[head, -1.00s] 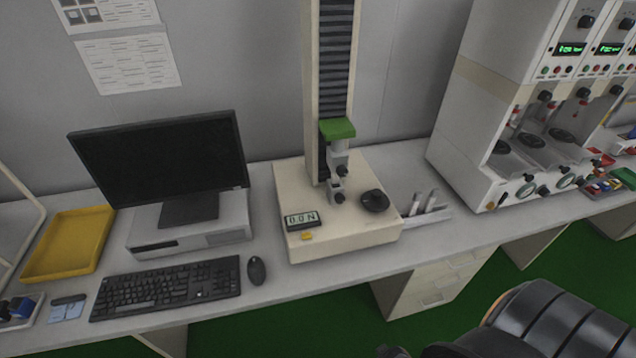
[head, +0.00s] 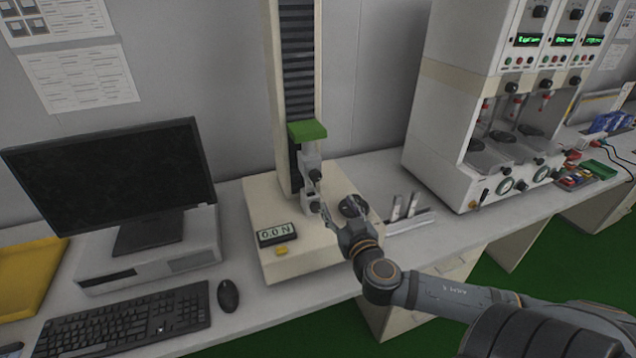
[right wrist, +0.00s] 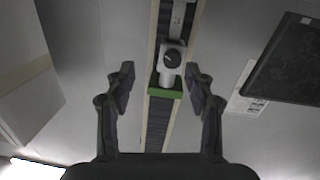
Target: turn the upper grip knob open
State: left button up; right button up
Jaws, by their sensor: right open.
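The tensile tester has a green crosshead (head: 307,130) with a pale upper grip (head: 309,157) hanging under it. The dark upper grip knob (head: 315,175) is on the front of that grip. The lower grip knob (head: 315,207) is just below it. My right gripper (head: 340,210) is open and empty in front of the tester, lower than the upper knob and to its right. In the right wrist view the picture is upside down, and a dark round knob (right wrist: 171,59) shows beyond and between the spread fingers, apart from them. My left gripper is not in view.
A monitor (head: 110,180) and keyboard (head: 112,322) are to the left. A white multi-station machine (head: 440,130) stands to the right.

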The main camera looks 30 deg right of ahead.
aim_at(317, 178)
jog(key=shift+t+y, duration=0.4)
jog(key=shift+y, duration=0.1)
jog(key=w+b, duration=0.1)
jog(key=w, duration=0.2)
jog(key=w+r+b, duration=0.1)
jog(key=w, duration=0.2)
jog(key=w+r+b, duration=0.1)
jog(key=w, duration=0.2)
jog(key=shift+w+d, duration=0.15)
jog(key=shift+d, duration=0.15)
jog(key=shift+w+d+f, duration=0.1)
jog(key=shift+w, duration=0.6)
grip_shut()
jog(key=shift+n, duration=0.3)
